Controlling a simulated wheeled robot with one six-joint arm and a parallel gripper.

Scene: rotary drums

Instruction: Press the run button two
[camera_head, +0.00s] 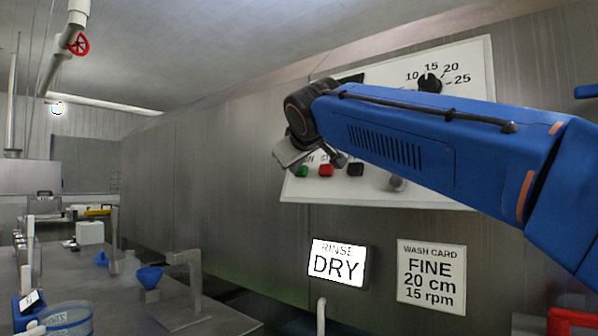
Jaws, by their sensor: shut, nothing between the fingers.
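The white control panel (460,130) is on the metal wall and partly covered by my blue arm. Along its lower part are a green button (302,171), a red button (326,170) and a black button (355,169). A grey round knob (396,183) sits to their right. The lettering above the buttons is mostly hidden, so I cannot tell which button is run button two. My gripper (292,154) is shut and empty. In the picture it is just above and left of the green button. Whether it touches the panel cannot be told.
A black dial (430,84) marked 10 to 25 is at the panel's top. Below the panel are a lit RINSE/DRY sign (338,263) and a wash card (431,277). A bench (112,295) with a blue funnel (150,277) stands at left.

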